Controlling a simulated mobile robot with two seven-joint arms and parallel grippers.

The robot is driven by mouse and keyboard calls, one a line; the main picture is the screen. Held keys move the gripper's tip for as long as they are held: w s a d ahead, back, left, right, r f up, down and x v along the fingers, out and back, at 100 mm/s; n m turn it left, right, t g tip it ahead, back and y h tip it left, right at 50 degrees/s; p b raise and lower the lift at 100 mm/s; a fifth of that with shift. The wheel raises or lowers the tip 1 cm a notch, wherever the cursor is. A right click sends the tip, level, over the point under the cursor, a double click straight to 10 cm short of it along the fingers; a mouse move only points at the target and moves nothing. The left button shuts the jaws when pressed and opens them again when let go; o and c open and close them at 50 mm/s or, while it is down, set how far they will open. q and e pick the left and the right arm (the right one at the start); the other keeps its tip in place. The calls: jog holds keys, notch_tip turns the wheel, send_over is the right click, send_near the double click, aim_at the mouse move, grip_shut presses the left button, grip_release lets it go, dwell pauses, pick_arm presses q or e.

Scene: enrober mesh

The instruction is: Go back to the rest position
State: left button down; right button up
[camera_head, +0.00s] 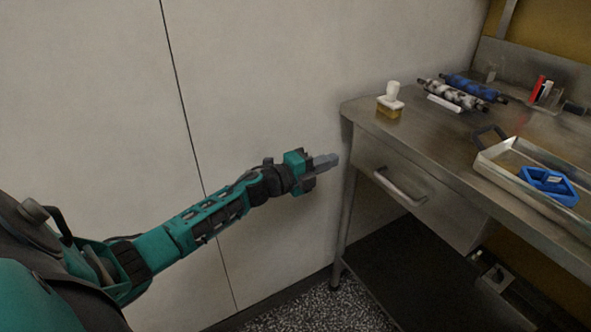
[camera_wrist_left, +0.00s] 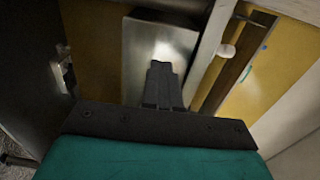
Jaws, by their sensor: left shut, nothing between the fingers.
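My left gripper (camera_head: 326,161) reaches out from the left in the head view, in front of the pale wall and just left of the steel table's near leg. Its fingers are together with nothing between them. In the left wrist view the closed fingers (camera_wrist_left: 161,84) point ahead toward a steel surface, and they touch nothing that I can make out. My right gripper is not in view.
A steel table (camera_head: 432,130) with a drawer (camera_head: 415,195) stands at right. On it are a white-handled brush (camera_head: 391,100), rollers (camera_head: 452,94) and a metal tray (camera_head: 500,163) with a blue object (camera_head: 548,184). A dark lower shelf (camera_head: 400,262) lies below.

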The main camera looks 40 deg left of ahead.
pick_arm(q)
jog(key=v, duration=0.6)
jog(key=shift+s+a+p, duration=0.2)
jog(key=shift+s+p, duration=0.1)
jog(key=shift+s, duration=0.05)
